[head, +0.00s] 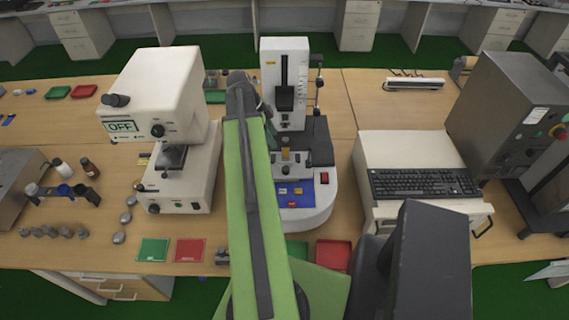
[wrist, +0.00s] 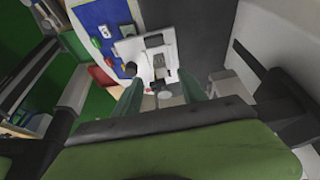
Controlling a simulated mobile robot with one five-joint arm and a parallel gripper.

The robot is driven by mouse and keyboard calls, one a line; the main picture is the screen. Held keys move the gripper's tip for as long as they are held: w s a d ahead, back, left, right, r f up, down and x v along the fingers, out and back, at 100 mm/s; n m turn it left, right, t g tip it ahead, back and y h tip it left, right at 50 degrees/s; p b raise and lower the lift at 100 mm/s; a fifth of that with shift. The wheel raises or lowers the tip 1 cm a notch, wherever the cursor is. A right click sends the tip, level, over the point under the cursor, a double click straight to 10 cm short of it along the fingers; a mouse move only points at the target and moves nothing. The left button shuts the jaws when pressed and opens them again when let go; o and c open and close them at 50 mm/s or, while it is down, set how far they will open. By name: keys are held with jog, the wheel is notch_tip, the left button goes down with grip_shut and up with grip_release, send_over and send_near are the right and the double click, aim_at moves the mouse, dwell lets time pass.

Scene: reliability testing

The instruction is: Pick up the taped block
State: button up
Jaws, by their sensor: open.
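In the wrist view my gripper (wrist: 162,82) is open, its two green fingers apart and pointing at the white stage (wrist: 127,47) of a test machine. A small pale block-like piece (wrist: 160,66) sits on that stage between the fingertips' lines. I cannot make out tape on it or tell whether it is the taped block. In the head view the white stage (head: 290,168) is on the middle machine (head: 311,208), and my gripper is mostly hidden behind my green arm beside it. Nothing visible is held.
A white tester (head: 185,85) marked OFF stands left of my arm. The middle machine's column (head: 300,60) rises behind the stage. A keyboard (head: 423,183) lies at right. Green (head: 153,250) and red (head: 190,250) squares and several grey pieces lie along the front left.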

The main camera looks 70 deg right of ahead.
aim_at(284, 150)
jog(key=b+x, duration=0.3)
jog(key=x, duration=0.1)
jog(key=shift+f, duration=0.45)
jog(key=shift+s+d+f+b, duration=0.1)
jog(key=shift+s+f+b, duration=0.05)
jog(key=shift+f+b, duration=0.15)
jog(key=shift+s+r, duration=0.1)
jog(key=b+x, duration=0.4)
jog(key=x, duration=0.1)
jog(key=shift+s+d, duration=0.1)
jog(key=shift+s, duration=0.35)
jog(key=shift+r, duration=0.15)
grip_shut()
